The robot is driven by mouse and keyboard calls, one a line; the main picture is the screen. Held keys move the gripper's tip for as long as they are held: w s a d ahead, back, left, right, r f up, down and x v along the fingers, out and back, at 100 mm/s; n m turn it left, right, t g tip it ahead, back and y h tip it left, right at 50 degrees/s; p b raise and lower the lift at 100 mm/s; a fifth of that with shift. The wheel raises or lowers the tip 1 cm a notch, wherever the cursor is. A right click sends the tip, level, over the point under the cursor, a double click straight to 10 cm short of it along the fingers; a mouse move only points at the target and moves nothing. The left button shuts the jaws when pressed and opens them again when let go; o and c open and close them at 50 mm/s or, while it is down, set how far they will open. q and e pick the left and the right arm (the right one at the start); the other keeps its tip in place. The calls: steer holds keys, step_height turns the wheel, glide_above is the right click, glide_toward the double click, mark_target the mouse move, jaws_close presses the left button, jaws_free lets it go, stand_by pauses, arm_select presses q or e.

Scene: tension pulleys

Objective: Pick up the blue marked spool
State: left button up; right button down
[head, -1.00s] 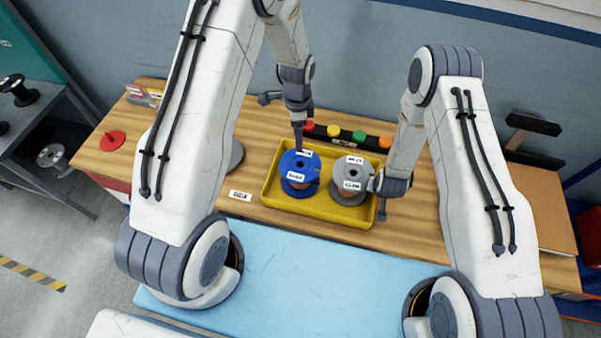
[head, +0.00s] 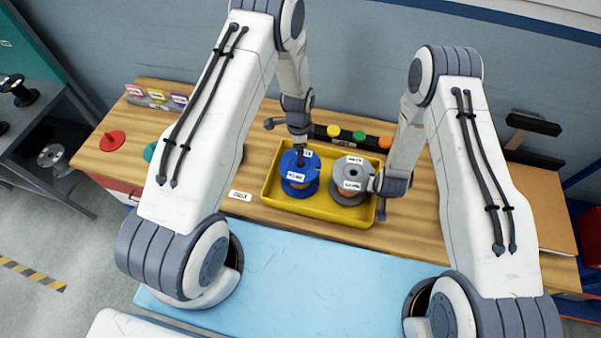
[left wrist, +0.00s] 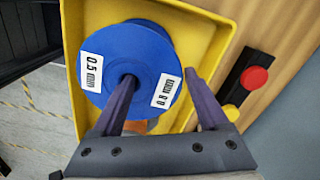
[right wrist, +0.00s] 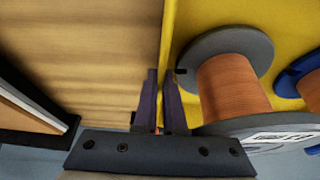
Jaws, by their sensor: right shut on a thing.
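The blue spool (head: 297,182) with white labels stands upright in the left part of the yellow tray (head: 270,194). In the left wrist view the blue spool (left wrist: 122,62) shows a label reading "0.5 mm" and a dark centre hole. My left gripper (left wrist: 160,76) is open over it, one fingertip at the hole and the other just outside the rim. How deep the fingertips reach is unclear. A grey spool (head: 349,170) with copper-coloured winding stands to the right of the blue one. My right gripper (right wrist: 160,74) is shut on the tray's wall, beside the grey spool (right wrist: 232,50).
A dark strip with coloured buttons (head: 359,136) lies behind the tray. A white label (head: 240,195) is on the wooden bench (head: 420,225) left of the tray. A red disc (head: 112,140) lies farther left. The pale blue surface (head: 320,280) in front is clear.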

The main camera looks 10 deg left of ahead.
arm_select(q)
jaws_close()
arm_select(e)
steer(key=shift+w+r, duration=0.1)
arm_select(q)
steer(key=shift+r, duration=0.15)
step_height(320, 180, up, 10)
arm_select(e)
steer(key=c, duration=0.9)
jaws_free()
